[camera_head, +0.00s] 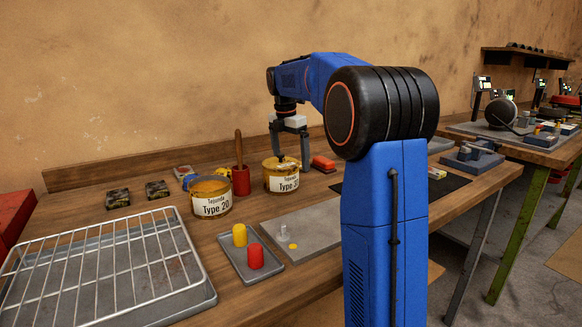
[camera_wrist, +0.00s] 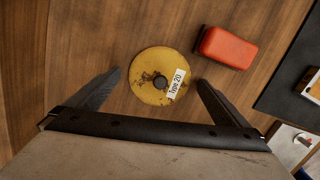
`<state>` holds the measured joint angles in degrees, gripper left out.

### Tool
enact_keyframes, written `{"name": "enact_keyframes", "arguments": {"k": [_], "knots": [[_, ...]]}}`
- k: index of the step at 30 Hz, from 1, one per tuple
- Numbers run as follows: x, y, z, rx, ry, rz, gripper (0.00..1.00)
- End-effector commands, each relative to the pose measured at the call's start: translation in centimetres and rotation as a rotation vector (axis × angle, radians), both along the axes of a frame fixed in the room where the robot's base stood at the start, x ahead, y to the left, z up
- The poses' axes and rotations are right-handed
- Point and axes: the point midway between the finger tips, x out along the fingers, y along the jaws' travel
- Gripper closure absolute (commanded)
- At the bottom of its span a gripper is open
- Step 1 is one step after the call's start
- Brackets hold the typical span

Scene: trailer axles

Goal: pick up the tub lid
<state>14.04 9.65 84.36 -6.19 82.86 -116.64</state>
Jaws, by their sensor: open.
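The tub lid (camera_wrist: 146,63) is a round, stained yellow disc with a dark central knob and a "Type 20" label in the wrist view. In the head view the lid (camera_head: 279,163) sits on the right-hand tub (camera_head: 283,184), a yellow can with a white label. My gripper (camera_head: 291,152) is above that tub, pointing down, with its fingers apart. In the wrist view the fingers of my gripper (camera_wrist: 159,77) show on either side of the lid, with nothing held between them. The exact height gap cannot be told.
Another yellow tub (camera_head: 211,205) and a red pot (camera_head: 241,181) with a wooden handle stand left of the lidded tub. A red block (camera_wrist: 228,47) lies close by on its right. A wire rack (camera_head: 100,259) and a grey tray (camera_head: 236,262) are nearer the front.

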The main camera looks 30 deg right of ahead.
Motion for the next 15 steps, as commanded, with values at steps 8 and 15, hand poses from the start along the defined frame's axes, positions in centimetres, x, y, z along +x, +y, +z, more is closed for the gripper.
{"name": "enact_keyframes", "arguments": {"k": [8,15], "knots": [[0.00,-0.02,-0.06,0.000,0.000,0.000,0.12],[0.00,-0.02,-0.05,0.000,0.000,0.000,0.43]]}}
